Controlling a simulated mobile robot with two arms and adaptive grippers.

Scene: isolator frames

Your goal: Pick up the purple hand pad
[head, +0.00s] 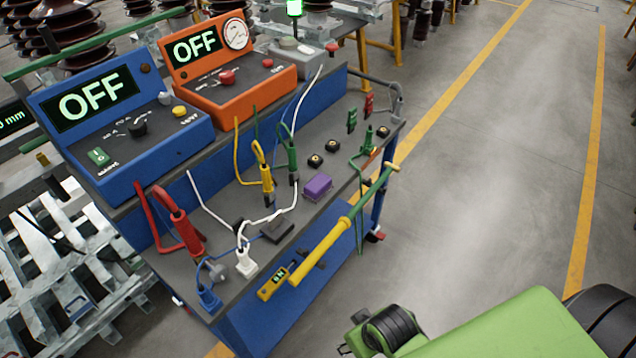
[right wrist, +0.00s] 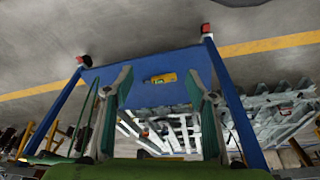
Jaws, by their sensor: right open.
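The purple hand pad (head: 317,187) is a small block lying on the dark grey top of the trolley (head: 339,158), between the green plug (head: 292,165) and the yellow rod (head: 322,248). It does not show in the right wrist view. My right gripper (right wrist: 158,86) is open, with its two fingers wide apart and nothing between them. Beyond its fingers is a blue panel (right wrist: 145,95) of the trolley with a yellow device on it. My right arm is at the lower right of the head view, apart from the pad. My left gripper is not in view.
Blue (head: 125,118) and orange (head: 225,70) boxes reading OFF stand at the trolley's back. Red (head: 183,228), yellow (head: 266,178) and white (head: 246,262) plugs with cables crowd the top. A yellow rod with a green end overhangs the front edge. The floor right of the trolley is clear.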

